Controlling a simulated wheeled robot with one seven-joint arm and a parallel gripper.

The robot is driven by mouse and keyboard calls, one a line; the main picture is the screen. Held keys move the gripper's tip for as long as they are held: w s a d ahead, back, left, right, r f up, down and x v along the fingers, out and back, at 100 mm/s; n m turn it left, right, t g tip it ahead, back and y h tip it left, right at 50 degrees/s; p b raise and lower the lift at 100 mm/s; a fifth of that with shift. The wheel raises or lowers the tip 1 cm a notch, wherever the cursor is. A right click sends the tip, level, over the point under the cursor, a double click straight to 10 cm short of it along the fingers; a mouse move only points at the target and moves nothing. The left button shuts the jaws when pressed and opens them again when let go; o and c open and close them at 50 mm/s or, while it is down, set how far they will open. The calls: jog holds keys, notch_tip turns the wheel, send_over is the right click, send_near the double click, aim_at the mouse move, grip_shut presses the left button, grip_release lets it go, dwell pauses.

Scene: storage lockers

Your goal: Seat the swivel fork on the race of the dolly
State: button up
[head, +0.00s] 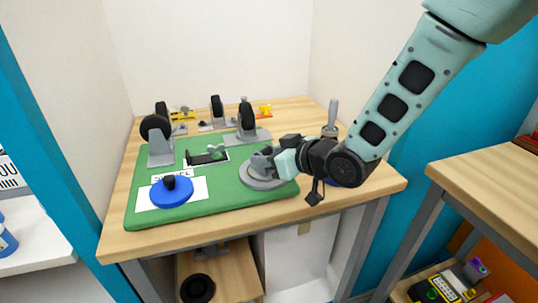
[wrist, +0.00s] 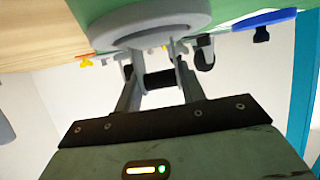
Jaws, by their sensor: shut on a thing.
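My gripper (head: 273,160) is shut on the grey swivel fork (head: 259,161), directly over the race. In the wrist view the gripper's fingers (wrist: 158,92) pinch the fork around a dark crosspiece, and the grey disc (wrist: 150,22) lies just beyond. The fork looks upright and very close to or touching the race; I cannot tell whether it is seated.
A blue disc (head: 172,192) with a black knob sits on a white labelled patch. A dark part (head: 206,156) lies on another patch. A grey post (head: 333,112) stands behind my wrist, and a blue item (head: 345,182) is partly hidden by my arm. Yellow things (head: 182,114) lie at the back.

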jog(key=shift+f, duration=0.1)
jog(key=o, duration=1.2)
jog(key=shift+d, duration=0.1)
